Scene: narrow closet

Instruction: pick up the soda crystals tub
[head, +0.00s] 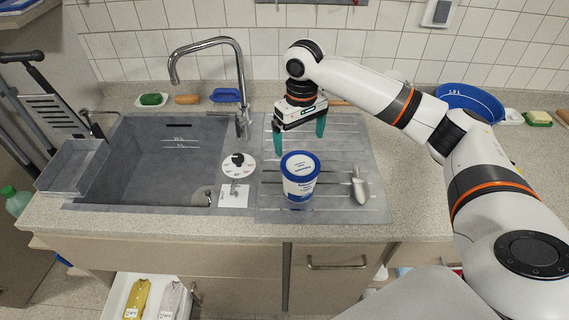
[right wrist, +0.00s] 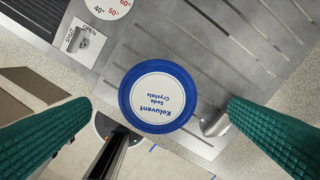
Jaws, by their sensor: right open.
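The soda crystals tub (head: 300,178) is white with a blue lid rim and stands upright on the ribbed drainboard, right of the sink. My right gripper (head: 299,144) is open with green fingers, above and a little behind the tub in the head view. In the right wrist view the tub lies between the two fingers, apart from both. My left gripper is not in view.
A metal scoop (head: 360,186) lies right of the tub. The sink basin (head: 165,160), tap (head: 240,90) and a round dial (head: 238,165) are to the left. A blue bowl (head: 470,100) stands at the back right. The drainboard (head: 335,205) is otherwise mostly clear.

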